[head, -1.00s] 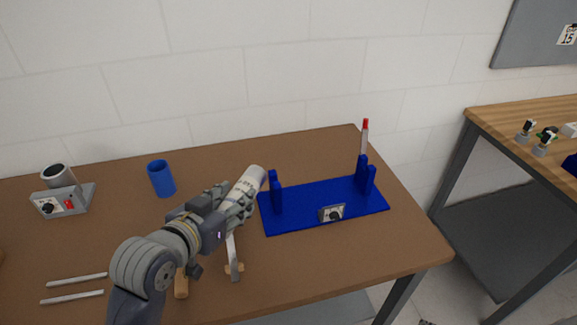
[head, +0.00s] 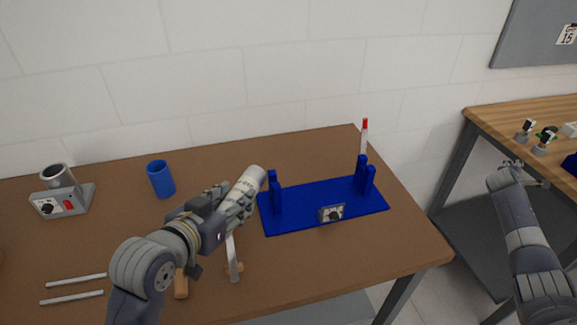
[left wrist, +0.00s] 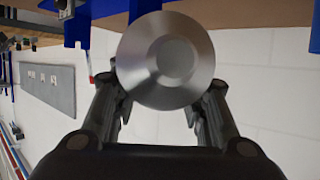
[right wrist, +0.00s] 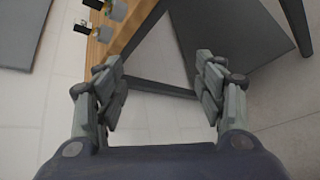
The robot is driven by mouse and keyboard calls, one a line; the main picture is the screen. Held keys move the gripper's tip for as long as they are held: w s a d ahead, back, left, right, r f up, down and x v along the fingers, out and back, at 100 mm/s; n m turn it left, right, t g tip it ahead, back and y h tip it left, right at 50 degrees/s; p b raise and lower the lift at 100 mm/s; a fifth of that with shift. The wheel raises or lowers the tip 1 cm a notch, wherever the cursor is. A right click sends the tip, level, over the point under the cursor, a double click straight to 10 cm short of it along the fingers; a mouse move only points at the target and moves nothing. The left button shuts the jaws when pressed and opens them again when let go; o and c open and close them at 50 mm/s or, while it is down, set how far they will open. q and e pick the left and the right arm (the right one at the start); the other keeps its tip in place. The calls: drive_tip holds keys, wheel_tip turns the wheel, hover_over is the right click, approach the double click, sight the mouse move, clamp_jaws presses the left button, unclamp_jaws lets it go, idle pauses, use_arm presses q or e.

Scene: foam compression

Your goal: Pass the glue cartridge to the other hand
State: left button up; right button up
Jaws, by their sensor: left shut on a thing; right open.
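In the left wrist view the cartridge's round metallic end (left wrist: 166,60) sits between the two fingers and covers much of the view. My right gripper (head: 515,168) is at the far right of the head view, away from the cartridge. In the right wrist view it (right wrist: 160,85) is open and empty, with floor and table legs behind it.
A blue stand (head: 310,212) with uprights and a dial box lies on the table's right part. A red-tipped tube (head: 364,137) stands behind it. A blue cup (head: 161,179), a grey device (head: 63,198) and two pale rods (head: 76,280) are at left. A wooden bench (head: 500,118) stands at right.

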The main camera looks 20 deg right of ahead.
drive_tip(key=w+a+r+m+t, duration=0.1)
drive_tip(key=w+r+m, duration=0.2)
drive_tip(key=r, duration=0.7)
drive_tip(key=w+a+r+m+t, duration=0.2)
drive_tip(key=w+r+m, duration=0.1)
drive_tip(key=r, duration=0.7)
use_arm(q)
drive_tip(key=shift+r, duration=0.1)
use_arm(e)
drive_tip(key=w+a+r+m+t+y, duration=0.2)
drive_tip(key=w+a+r, duration=0.2)
drive_tip(key=a, duration=0.3)
drive_tip(key=w+a+r+m+t+y, duration=0.25)
drive_tip(key=w+a+r, duration=0.2)
drive_tip(key=a, duration=0.35)
drive_tip(key=w+a+f+m+t+y, duration=0.1)
drive_tip(key=w+a+y, duration=0.1)
drive_tip(key=a, duration=0.5)
drive_tip(key=w+a+f+m+y, duration=0.1)
drive_tip(key=a+m+y, duration=0.1)
drive_tip(key=a, duration=0.5)
drive_tip(key=m+g+y, duration=0.5)
drive_tip(key=g+y, duration=0.1)
drive_tip(key=y, duration=0.5)
approach(252, 182)
drive_tip(key=shift+n+y, duration=0.25)
drive_tip(key=x, duration=1.1)
drive_tip(key=shift+w+f, duration=0.2)
drive_tip(key=shift+f, duration=0.15)
drive_tip(key=shift+c, duration=0.3)
